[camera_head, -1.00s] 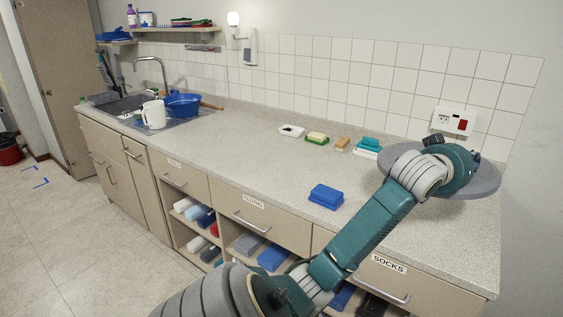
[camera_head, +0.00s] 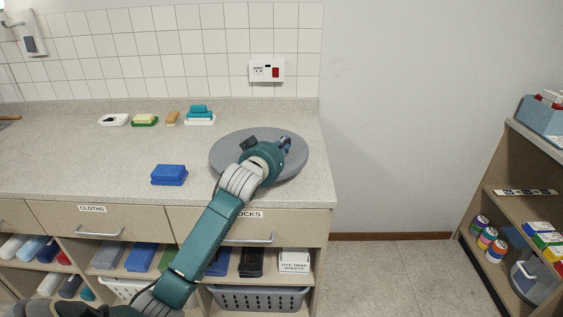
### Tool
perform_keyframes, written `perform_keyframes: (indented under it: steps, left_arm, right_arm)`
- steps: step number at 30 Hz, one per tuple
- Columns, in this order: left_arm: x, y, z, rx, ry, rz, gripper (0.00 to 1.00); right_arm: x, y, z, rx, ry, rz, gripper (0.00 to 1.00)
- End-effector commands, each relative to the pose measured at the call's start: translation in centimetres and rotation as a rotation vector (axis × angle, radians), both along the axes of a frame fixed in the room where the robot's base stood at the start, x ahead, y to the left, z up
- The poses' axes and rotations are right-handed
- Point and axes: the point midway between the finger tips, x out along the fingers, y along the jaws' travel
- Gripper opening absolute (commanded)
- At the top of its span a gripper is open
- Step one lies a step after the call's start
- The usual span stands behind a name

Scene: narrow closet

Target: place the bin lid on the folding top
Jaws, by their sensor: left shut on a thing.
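The bin lid is a flat grey disc (camera_head: 225,149) over the right end of the speckled countertop. My left gripper (camera_head: 285,144) is shut on the lid, its wrist and arm crossing over the disc and hiding part of it. I cannot tell whether the lid touches the surface or is just above it. The speckled countertop (camera_head: 90,165), the only flat work surface that could be the folding top, runs along the tiled wall above the drawers. My right gripper is not in view.
A blue folded cloth or sponge stack (camera_head: 169,175) lies left of the lid. Soap dishes and sponges (camera_head: 145,120) stand along the back, with a teal stack (camera_head: 199,115) nearest the lid. A socket plate (camera_head: 267,71) is on the wall. A shelf unit (camera_head: 490,205) stands far right beyond clear floor.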

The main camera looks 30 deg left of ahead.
Motion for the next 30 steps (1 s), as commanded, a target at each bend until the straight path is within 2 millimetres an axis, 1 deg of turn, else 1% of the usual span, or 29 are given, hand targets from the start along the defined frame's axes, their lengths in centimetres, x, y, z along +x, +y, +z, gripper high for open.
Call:
perform_keyframes:
  steps: [1,7,13,16,22,23,24,25,30]
  left_arm:
    - [0.0,0.0,-0.7,0.0,-0.001,-0.001,0.0]
    - [0.0,0.0,-2.4,0.0,-0.001,0.0,0.0]
    - [0.0,0.0,-5.3,0.001,-0.002,-0.001,0.0]
    - [0.0,-0.1,-5.9,0.0,-0.003,-0.001,0.0]
    - [0.0,-0.1,-6.0,-0.001,-0.003,-0.001,0.0]
    - [0.0,-0.1,-6.2,-0.002,0.0,-0.001,0.16]
    - [0.0,-0.1,-6.2,-0.002,0.0,-0.001,0.24]
    - [0.0,-0.1,-6.1,-0.002,0.0,-0.001,0.29]
    - [0.0,-0.1,-6.1,-0.001,0.0,-0.001,0.29]
  right_arm:
    - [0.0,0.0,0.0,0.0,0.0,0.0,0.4]
    - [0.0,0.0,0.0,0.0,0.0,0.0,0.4]
    - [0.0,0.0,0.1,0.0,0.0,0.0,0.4]
    - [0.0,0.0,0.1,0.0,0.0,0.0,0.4]
    - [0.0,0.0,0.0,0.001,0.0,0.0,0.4]
    - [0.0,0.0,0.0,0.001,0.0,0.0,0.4]
    - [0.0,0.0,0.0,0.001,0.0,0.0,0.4]
    - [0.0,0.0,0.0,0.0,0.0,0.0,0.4]
    - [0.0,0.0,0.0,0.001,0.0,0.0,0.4]
